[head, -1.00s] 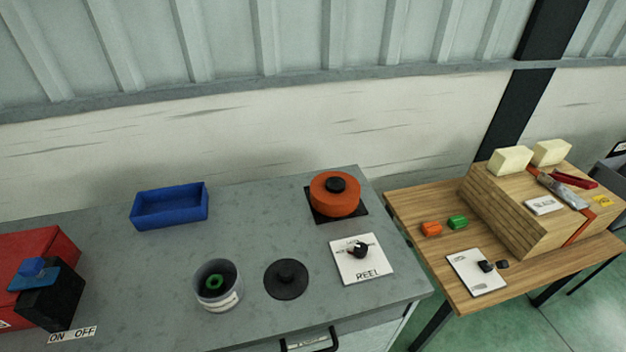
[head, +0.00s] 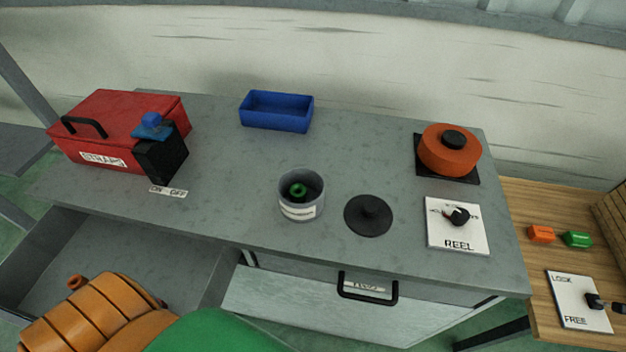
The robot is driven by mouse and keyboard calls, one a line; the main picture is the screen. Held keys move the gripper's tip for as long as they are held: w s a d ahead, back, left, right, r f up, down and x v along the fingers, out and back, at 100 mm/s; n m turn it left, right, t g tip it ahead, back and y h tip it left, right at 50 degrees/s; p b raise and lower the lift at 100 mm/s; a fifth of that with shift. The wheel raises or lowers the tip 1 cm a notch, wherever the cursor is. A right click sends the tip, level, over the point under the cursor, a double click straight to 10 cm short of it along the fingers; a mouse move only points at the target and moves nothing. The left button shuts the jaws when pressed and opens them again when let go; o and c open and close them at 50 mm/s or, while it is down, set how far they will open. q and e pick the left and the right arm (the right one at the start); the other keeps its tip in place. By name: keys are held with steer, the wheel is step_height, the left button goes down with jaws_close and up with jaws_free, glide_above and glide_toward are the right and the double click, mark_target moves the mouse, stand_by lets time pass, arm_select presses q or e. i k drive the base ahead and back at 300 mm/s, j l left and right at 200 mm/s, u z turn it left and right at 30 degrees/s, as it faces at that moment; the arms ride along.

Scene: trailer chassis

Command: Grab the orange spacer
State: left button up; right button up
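No thing in view is labelled as a spacer. A small orange piece (head: 76,282), ring-like or cylindrical, shows in the open drawer area at lower left, just behind a large ribbed orange object. A small orange block (head: 541,234) lies on the wooden table at right, beside a green block (head: 577,239). I cannot tell which of these is the orange spacer. A green ring (head: 298,190) sits inside the grey can (head: 302,210). Neither gripper is in view.
The ribbed orange object (head: 83,325) and a green rounded one (head: 215,335) cover part of the foreground.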

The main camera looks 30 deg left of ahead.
mark_target(76, 282)
steer(key=u, duration=2.95)
steer(key=i+j+z, duration=0.2)
steer(key=j+z, duration=0.25)
steer(key=i+j+z, duration=0.15)
steer(key=j+z, duration=0.8)
steer(key=j, duration=0.2)
steer(key=j+z, duration=0.45)
steer(key=j, duration=0.15)
